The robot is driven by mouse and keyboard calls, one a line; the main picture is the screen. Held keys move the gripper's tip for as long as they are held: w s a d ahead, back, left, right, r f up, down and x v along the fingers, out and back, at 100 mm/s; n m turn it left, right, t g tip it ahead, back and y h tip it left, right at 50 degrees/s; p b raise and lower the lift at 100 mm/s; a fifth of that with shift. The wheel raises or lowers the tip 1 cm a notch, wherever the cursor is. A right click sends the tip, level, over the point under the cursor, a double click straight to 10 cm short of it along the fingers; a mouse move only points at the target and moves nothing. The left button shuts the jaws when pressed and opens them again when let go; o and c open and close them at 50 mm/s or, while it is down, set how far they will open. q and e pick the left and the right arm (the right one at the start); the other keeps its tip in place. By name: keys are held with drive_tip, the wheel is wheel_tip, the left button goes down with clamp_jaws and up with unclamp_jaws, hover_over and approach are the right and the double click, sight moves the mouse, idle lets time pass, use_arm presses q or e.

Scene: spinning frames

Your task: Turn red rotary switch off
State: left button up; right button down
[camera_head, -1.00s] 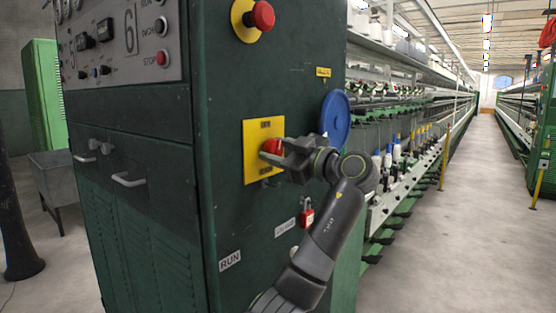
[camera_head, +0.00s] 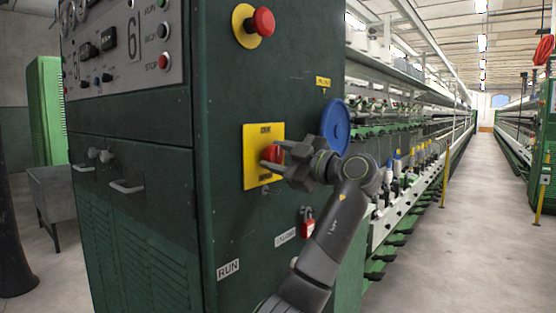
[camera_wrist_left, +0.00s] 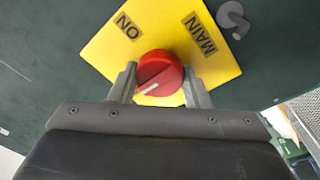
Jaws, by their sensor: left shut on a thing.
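The red rotary switch (camera_head: 273,153) sits on a yellow plate (camera_head: 252,175) on the side of the dark green machine cabinet. My left gripper (camera_head: 271,155) is at the switch, shut on its red knob. In the left wrist view the knob (camera_wrist_left: 159,74) lies between the two fingers, one on each side. A white mark on the knob points to the lower left of that view. The plate there (camera_wrist_left: 110,50) shows the words ON and MAIN; its lower part is hidden by my gripper. My right gripper is not in view.
A red emergency button (camera_head: 264,21) is above the switch. A blue disc (camera_head: 335,128) is close to the right of my gripper, and a red padlock (camera_head: 308,226) hangs below. The spinning frame (camera_head: 410,150) stretches back beside a clear aisle (camera_head: 470,240).

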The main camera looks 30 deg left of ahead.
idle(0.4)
use_arm(q)
drive_tip(key=o, duration=1)
drive_tip(key=shift+c, duration=0.2)
drive_tip(key=shift+d, duration=0.1)
drive_tip(key=s+d+f, duration=0.1)
drive_tip(key=d, duration=1.6)
drive_tip(key=shift+s+f, duration=0.15)
drive_tip(key=shift+f, duration=0.15)
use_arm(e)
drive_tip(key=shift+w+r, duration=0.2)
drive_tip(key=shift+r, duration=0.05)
